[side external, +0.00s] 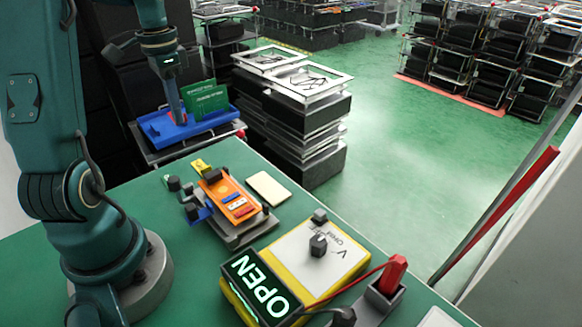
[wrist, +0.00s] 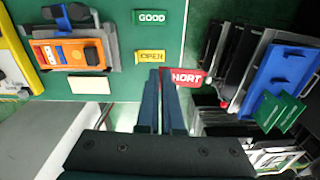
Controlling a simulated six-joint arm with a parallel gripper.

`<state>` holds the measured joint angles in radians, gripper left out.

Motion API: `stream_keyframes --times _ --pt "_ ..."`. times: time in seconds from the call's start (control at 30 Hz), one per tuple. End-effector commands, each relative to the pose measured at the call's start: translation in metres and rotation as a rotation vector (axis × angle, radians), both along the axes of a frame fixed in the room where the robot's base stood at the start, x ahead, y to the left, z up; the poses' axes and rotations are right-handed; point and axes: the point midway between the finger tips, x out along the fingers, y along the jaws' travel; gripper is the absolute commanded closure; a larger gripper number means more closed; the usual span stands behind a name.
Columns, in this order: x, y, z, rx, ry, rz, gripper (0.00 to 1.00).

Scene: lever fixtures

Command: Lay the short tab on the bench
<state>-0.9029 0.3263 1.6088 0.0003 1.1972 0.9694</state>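The short tab (wrist: 190,77) is a small red plate, its white lettering reading "HORT" where it shows. It is at the tips of my gripper (wrist: 167,74), and the finger hides its left end. It looks larger than the tabs on the bench, so it appears held up off it. In the side external view my gripper (side external: 181,118) points down in front of the blue tray, with a bit of red beside its fingers. The fingers are close together, seemingly shut on the tab. The green bench (side external: 140,185) lies below and nearer the side camera.
A green GOOD tab (wrist: 152,17) and a yellow OPEN tab (wrist: 150,57) lie on the bench. An orange device (side external: 228,194) sits in a grey fixture beside a cream pad (side external: 269,188). A yellow meter (side external: 315,258) and an OPEN display (side external: 258,290) stand nearer. The blue tray (side external: 155,130) holds green cards.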

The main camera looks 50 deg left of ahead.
Motion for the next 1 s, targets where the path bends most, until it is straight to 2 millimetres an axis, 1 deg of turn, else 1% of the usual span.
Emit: stream_keyframes --times 0.03,0.07,0.17,0.27,0.5,0.6,0.7,0.8,0.9,1.0 --pt "-0.005 0.007 -0.001 -0.002 0.002 0.029 1.00" --pt "-0.007 0.010 -0.002 -0.004 0.003 0.041 1.00" --pt "-0.009 0.011 -0.006 -0.009 0.006 0.061 1.00" --pt "0.002 0.004 -0.014 -0.011 0.007 0.061 1.00" --pt "0.047 -0.025 -0.046 -0.011 0.009 0.057 1.00" --pt "0.064 -0.035 -0.059 -0.010 0.009 0.059 1.00" --pt "0.077 -0.042 -0.067 -0.009 0.007 0.062 1.00" --pt "0.084 -0.047 -0.072 -0.008 0.006 0.065 1.00" --pt "0.087 -0.048 -0.077 -0.008 0.007 0.066 1.00" --pt "0.086 -0.049 -0.090 -0.010 0.009 0.068 1.00"
